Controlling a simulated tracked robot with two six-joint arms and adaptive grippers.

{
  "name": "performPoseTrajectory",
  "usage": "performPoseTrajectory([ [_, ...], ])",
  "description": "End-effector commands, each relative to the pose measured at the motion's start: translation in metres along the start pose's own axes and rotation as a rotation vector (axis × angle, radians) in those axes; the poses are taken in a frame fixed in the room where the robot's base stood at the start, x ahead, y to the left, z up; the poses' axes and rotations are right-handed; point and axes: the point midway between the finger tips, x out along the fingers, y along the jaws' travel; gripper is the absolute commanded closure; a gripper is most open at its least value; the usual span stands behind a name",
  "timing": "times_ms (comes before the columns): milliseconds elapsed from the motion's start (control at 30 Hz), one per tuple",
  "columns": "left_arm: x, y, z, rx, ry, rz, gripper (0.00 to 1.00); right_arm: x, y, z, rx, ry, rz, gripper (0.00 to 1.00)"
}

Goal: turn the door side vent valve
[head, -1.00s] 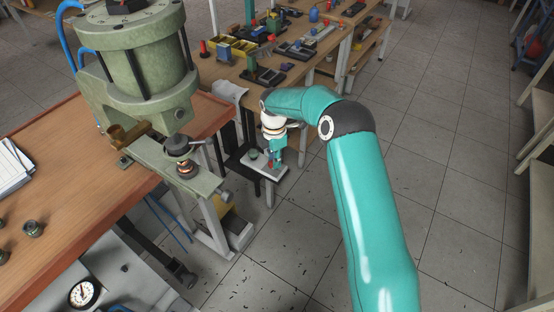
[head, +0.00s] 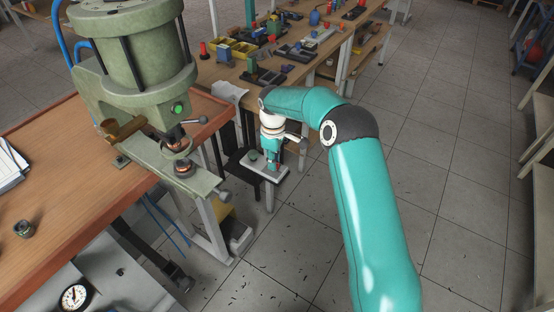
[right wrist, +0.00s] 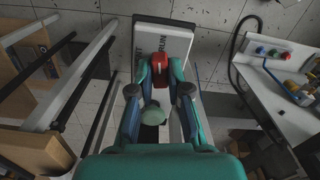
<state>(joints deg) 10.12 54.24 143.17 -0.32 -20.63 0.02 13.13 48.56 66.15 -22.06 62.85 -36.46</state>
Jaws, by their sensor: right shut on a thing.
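The valve has a red handle (right wrist: 160,68) on a white plate (right wrist: 179,42) with dark lettering, where "RUN" can be read. My right gripper (right wrist: 160,75) is shut on the red handle, with a finger on each side of it. In the head view my right gripper (head: 272,163) points down at the white plate (head: 280,178), beyond the press, and a bit of red shows by the fingers. A pale green round knob (right wrist: 153,113) sits on the plate between the fingers, nearer the wrist. My left gripper is not in view.
A green press (head: 135,70) with a lit green lamp (head: 178,108) stands on the wooden bench (head: 70,215) at left. A second bench (head: 228,72) with bins and tools lies behind the gripper. A pressure gauge (head: 74,297) is at lower left.

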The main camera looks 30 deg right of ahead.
Motion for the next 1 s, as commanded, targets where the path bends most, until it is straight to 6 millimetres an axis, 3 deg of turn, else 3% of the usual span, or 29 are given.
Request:
performPoseTrajectory([
  [333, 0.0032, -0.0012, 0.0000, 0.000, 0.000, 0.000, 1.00, -0.0045, 0.0022, -0.0059, 0.168, 0.020, 0.012, 1.00],
  [900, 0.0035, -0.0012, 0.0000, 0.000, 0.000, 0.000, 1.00, -0.0049, 0.0027, -0.0053, 0.203, 0.020, 0.012, 1.00],
  [933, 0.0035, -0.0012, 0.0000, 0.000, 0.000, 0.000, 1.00, -0.0049, 0.0029, -0.0053, 0.203, 0.020, 0.012, 0.79],
  [1000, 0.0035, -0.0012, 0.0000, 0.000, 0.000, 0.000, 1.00, -0.0046, 0.0029, -0.0047, 0.202, 0.019, 0.012, 0.67],
])
